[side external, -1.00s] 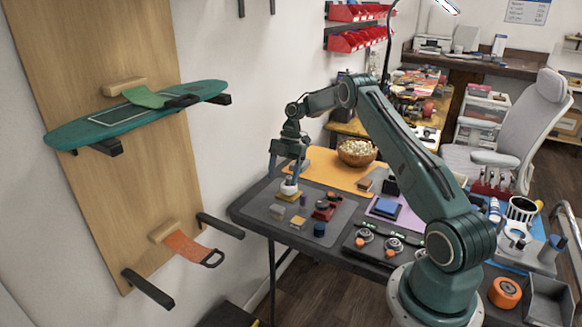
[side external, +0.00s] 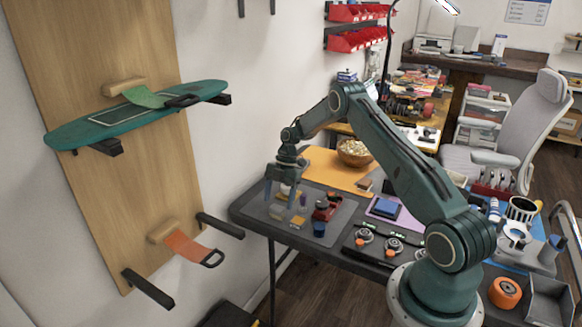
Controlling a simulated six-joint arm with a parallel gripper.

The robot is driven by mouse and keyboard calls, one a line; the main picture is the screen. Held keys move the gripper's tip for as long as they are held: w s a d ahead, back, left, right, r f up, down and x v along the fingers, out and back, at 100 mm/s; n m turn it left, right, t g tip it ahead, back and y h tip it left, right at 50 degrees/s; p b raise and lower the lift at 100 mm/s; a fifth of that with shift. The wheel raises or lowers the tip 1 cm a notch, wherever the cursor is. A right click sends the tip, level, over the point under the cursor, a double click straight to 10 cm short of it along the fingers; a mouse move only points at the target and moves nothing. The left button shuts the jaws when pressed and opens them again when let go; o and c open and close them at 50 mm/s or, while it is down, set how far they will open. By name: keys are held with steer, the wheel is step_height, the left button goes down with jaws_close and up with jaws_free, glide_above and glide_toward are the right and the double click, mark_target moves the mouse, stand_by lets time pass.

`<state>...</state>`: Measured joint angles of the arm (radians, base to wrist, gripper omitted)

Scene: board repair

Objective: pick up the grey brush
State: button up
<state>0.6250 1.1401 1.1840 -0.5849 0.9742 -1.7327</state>
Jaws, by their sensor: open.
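I cannot make out the grey brush with certainty; the small things on the grey mat (side external: 342,218) are too small to tell. My gripper (side external: 281,202) is open and points down, low over the left part of this mat.
A wooden bowl (side external: 355,154) sits on the orange mat (side external: 325,166) behind. A blue pad (side external: 387,208) lies to the right.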

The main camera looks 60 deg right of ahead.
mark_target(277, 207)
steer(key=shift+x, duration=2)
steer(key=shift+c, duration=0.2)
steer(key=c, duration=1)
